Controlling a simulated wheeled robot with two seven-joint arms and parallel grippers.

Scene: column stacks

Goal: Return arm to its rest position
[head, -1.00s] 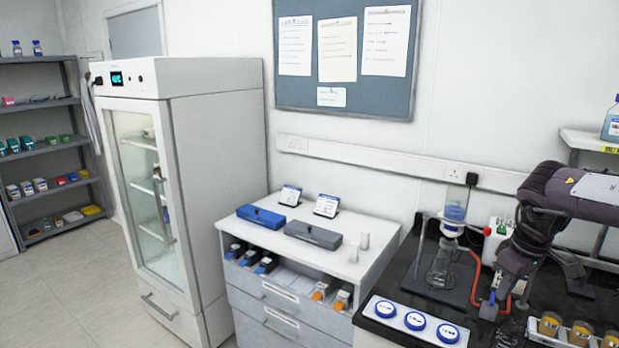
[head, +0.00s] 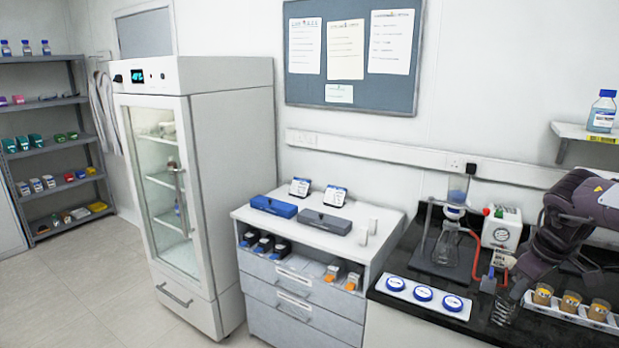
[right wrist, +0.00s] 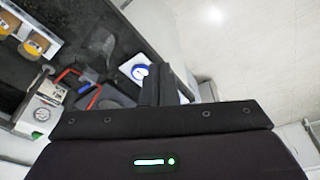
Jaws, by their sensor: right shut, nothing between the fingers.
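My right arm (head: 575,225) comes in from the right in the head view, bent over the black bench beside the white pump. Its dark right gripper blends into the bench there. In the right wrist view the right gripper (right wrist: 160,85) shows up close, its dark fingers together with nothing held. Beyond it lie the bench, red tubing and a blue-capped item. My left gripper is not in view.
A glass flask (head: 446,246) on a stand, the white pump (head: 502,230) with red tubing, a tray of blue-lidded dishes (head: 423,294) and a rack of amber jars (head: 571,303) crowd the bench. A drawer cabinet (head: 310,290) and glass-door fridge (head: 232,180) stand left.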

